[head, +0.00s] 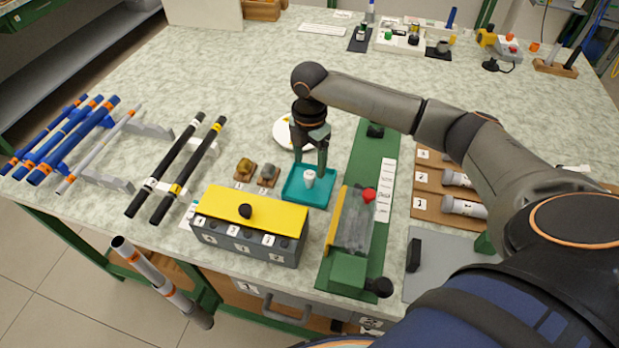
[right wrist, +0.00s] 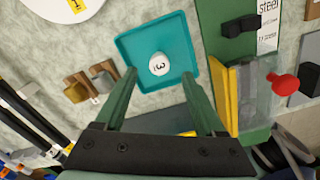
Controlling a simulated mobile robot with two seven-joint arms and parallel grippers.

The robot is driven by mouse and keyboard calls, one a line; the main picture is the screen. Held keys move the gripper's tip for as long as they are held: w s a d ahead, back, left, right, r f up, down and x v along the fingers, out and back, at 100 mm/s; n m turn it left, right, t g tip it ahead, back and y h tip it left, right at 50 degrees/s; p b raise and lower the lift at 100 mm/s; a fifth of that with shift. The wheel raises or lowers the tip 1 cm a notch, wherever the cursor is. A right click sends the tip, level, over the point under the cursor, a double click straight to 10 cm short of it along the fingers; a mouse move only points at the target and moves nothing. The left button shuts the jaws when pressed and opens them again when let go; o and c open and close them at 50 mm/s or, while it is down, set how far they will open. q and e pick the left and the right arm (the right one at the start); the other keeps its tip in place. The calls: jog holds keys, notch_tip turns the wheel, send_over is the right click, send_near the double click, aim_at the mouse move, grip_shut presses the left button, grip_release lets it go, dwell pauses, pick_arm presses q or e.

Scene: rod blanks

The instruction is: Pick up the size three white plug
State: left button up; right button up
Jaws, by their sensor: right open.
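The white plug (head: 309,179) sits in a small teal tray (head: 292,196) in the middle of the table. In the right wrist view the plug (right wrist: 160,64) has a dark mark on top that reads like a 3 turned on its side. My right gripper (head: 310,168) points down over the tray and is open. In the right wrist view its two green fingers (right wrist: 159,78) stand on either side of the plug's line, with the plug just beyond the tips. I see no contact between fingers and plug. My left gripper is not in view.
A yellow-lidded grey box (head: 254,209) stands in front of the tray. A green fixture (head: 357,160) with a red knob (head: 369,195) is to its right. Two small plugs on brown blocks (head: 256,172) lie left. Black rods (head: 165,165) lie further left.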

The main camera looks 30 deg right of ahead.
aim_at(310, 174)
notch_tip(310, 174, down, 5)
jog(key=shift+f, duration=0.15)
grip_shut()
dwell(0.7)
